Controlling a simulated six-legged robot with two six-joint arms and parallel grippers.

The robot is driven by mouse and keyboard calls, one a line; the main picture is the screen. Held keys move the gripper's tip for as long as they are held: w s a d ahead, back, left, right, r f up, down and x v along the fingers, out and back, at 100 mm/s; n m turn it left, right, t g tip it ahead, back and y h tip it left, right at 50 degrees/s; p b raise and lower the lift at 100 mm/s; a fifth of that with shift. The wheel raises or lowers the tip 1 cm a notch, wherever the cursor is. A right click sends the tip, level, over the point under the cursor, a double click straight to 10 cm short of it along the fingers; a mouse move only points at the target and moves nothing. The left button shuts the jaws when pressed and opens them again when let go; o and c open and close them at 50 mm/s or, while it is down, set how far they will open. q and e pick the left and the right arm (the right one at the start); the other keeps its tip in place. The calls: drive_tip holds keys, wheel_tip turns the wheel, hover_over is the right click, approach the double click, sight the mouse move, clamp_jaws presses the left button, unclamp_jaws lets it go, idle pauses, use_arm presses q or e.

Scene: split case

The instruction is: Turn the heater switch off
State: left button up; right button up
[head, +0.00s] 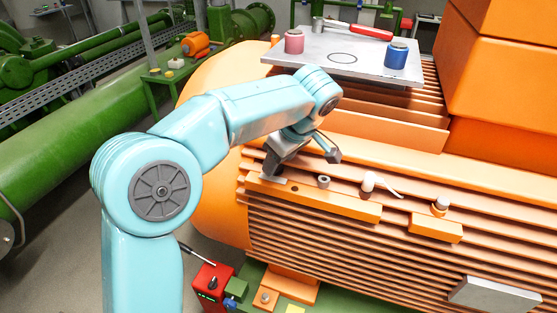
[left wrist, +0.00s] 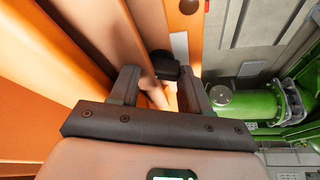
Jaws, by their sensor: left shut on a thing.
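My left gripper (head: 300,157) is over the left end of the ledge on the orange motor housing. In the left wrist view its two dark fingers (left wrist: 160,88) stand apart with a thing between them. That thing looks like the heater switch (left wrist: 165,68), a black block beside a pale orange part, mostly hidden in the head view by the gripper. A small light plate (head: 273,179) shows under the gripper in the head view. I cannot tell the switch's position. My right gripper is not in view.
Along the ledge to the right are a small ring (head: 323,181), a white knob with a lever (head: 369,183) and another knob (head: 440,204). A grey plate (head: 344,74) above holds a pink jar (head: 294,42), a blue jar (head: 397,55) and a red-handled tool (head: 357,31). A red box (head: 211,285) stands below.

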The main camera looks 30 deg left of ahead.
use_arm(q)
drive_tip(key=shift+w+a+n+g+p, duration=0.15)
drive_tip(key=shift+n+g+p, duration=0.6)
drive_tip(key=shift+n, duration=1.55)
drive_tip(key=shift+g, duration=0.25)
drive_tip(key=o, duration=1.1)
drive_tip(key=shift+c, duration=0.2)
